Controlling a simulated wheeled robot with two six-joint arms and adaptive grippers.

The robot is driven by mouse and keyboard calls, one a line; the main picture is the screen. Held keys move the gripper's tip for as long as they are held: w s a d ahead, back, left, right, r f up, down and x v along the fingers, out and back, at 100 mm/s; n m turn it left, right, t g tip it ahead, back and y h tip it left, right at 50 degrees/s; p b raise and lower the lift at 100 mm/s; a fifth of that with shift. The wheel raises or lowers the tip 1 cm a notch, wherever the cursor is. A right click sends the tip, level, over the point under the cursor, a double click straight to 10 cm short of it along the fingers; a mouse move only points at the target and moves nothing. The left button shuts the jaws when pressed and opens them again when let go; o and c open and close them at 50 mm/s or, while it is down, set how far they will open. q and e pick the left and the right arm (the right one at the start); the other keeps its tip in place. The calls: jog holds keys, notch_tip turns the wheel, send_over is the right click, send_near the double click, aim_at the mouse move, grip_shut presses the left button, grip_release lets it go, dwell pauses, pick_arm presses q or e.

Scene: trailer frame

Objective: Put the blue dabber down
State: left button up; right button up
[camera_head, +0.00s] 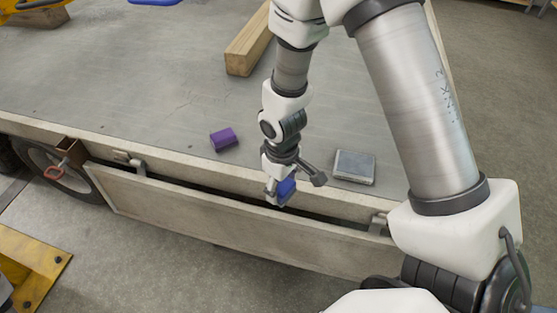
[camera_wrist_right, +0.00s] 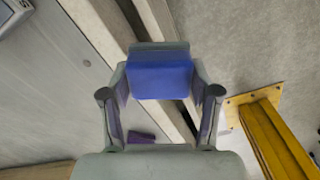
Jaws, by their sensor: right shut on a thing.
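The blue dabber (camera_head: 287,190) is a small blue block held in my right gripper (camera_head: 279,194). In the head view it is above the near edge of the trailer bed (camera_head: 130,85), by the gap behind the lowered side board. In the right wrist view the blue dabber (camera_wrist_right: 160,72) sits between the two fingers of the right gripper (camera_wrist_right: 160,100), which are shut on it. Whether its underside touches anything cannot be told. My left gripper is not in view.
A purple block (camera_head: 224,139) lies on the bed left of the gripper. A grey square device (camera_head: 354,166) lies to the right. A wooden beam (camera_head: 248,52) lies farther back. The side board (camera_head: 230,222) hangs along the near edge. A yellow stand (camera_head: 32,268) is at lower left.

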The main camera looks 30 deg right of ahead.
jog(key=w+d, duration=0.2)
jog(key=w, duration=0.2)
jog(key=w+d+f, duration=0.1)
jog(key=w+d, duration=0.2)
jog(key=w, duration=0.1)
jog(key=w+d+p, duration=0.1)
jog(key=w+d, duration=0.2)
jog(key=w, duration=0.2)
jog(key=shift+f, duration=0.25)
notch_tip(320, 180, down, 4)
jog(key=shift+w+d+r, duration=0.1)
jog(key=shift+w+r, duration=0.05)
jog(key=shift+r, duration=0.1)
jog(key=shift+f, duration=0.15)
jog(key=o, duration=1.2)
notch_tip(320, 180, up, 12)
jog(key=shift+r, duration=0.2)
